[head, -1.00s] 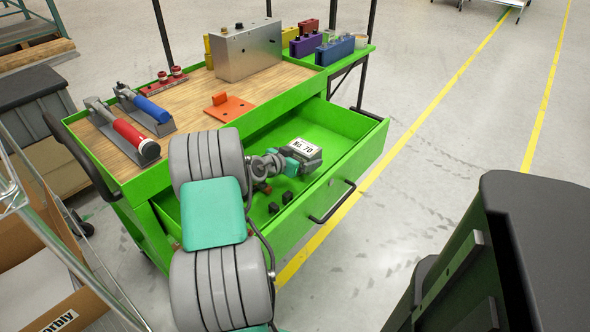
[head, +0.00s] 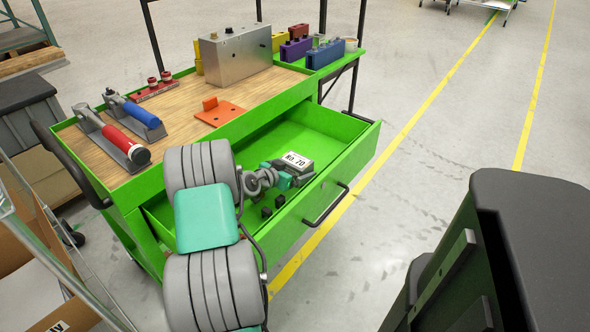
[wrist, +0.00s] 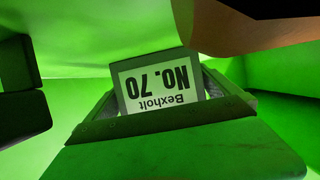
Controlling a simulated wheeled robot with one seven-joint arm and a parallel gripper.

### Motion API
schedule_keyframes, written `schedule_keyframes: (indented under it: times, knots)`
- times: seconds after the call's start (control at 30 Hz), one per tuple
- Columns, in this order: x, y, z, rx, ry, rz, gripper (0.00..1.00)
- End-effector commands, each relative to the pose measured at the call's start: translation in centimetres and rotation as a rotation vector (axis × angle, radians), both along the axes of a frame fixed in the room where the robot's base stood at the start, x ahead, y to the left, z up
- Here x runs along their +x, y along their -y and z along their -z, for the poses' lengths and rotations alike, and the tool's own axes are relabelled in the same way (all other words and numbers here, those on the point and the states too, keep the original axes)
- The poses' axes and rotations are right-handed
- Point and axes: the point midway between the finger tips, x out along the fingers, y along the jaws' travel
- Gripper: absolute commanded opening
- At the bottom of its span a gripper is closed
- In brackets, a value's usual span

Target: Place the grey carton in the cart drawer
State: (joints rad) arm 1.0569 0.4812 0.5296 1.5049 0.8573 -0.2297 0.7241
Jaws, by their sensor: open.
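The grey carton (head: 298,161), with a white "No. 70" label, is inside the open green cart drawer (head: 335,148). In the wrist view the carton (wrist: 125,92) shows its "Bexholt No. 70" label upside down, close in front of my gripper. My gripper (head: 287,175) is inside the drawer at the carton's near left side, with its jaws open and the carton between or right at them. Whether the jaws still touch it is hidden. The carton appears low, at or near the drawer floor; its underside is hidden.
Small black blocks (head: 272,207) lie in the drawer near my gripper. The wooden cart top (head: 180,118) above holds tools, an orange bracket (head: 219,112) and a metal box (head: 236,58). The drawer's back right area is clear. A dark cabinet (head: 530,240) stands at right.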

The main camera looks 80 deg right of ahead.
Motion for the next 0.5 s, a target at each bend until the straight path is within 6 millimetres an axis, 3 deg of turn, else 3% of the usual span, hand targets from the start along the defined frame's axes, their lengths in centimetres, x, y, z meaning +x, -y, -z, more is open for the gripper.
schedule_keyframes:
  times: [0.5]
  knots:
    - [4.2, -9.4, -4.4, 0.000, 0.000, -0.004, 1.00]
